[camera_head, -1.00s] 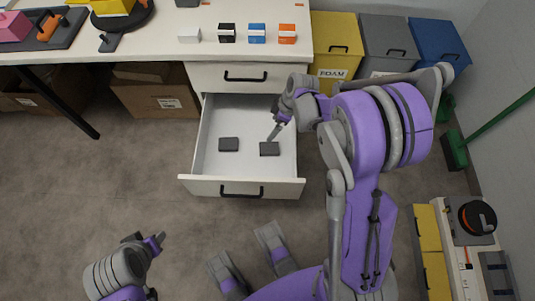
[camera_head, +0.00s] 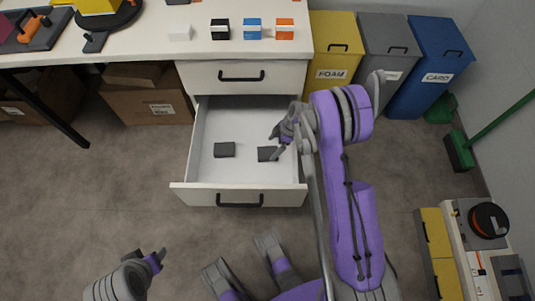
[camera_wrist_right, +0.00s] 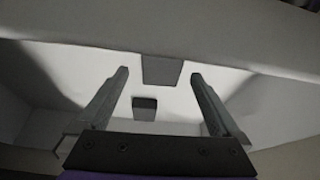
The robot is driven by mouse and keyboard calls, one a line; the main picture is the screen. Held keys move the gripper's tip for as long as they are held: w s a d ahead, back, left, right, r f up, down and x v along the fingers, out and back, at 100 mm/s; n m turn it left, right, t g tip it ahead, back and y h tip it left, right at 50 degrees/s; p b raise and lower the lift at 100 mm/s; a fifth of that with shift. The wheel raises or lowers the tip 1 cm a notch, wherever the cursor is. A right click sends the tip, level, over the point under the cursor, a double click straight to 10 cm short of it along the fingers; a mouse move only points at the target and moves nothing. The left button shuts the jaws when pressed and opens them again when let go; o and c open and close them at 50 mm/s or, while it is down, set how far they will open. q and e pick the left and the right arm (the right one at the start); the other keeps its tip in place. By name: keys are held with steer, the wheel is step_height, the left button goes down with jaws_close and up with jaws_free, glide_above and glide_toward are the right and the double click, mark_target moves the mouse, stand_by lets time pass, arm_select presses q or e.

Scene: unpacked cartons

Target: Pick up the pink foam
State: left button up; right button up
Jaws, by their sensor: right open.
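A pink block (camera_head: 7,26), possibly the foam, shows only in part at the upper left edge of the head view, on the table; the frame cuts it off. My right gripper (camera_head: 277,146) is inside the open white drawer (camera_head: 240,188), beside the right of two dark grey blocks (camera_head: 266,154). In the right wrist view the two fingers (camera_wrist_right: 159,75) are spread and empty. One grey block (camera_wrist_right: 162,70) appears between the fingertips, apart from both. My left gripper (camera_head: 155,258) is low at the left above the floor; its jaw gap is unclear.
The left grey block (camera_head: 224,150) lies in the drawer. Small white, black, blue and orange boxes (camera_head: 253,29) line the table edge. Yellow FOAM (camera_head: 333,40), grey and blue CARD (camera_head: 428,65) bins stand at the right. Open floor lies in front.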

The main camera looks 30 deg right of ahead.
mark_target(269, 152)
steer(key=b+x, duration=0.1)
steer(key=x, duration=0.3)
steer(key=shift+s+a+f, duration=0.1)
steer(key=shift+c, duration=0.2)
steer(key=c, duration=1.2)
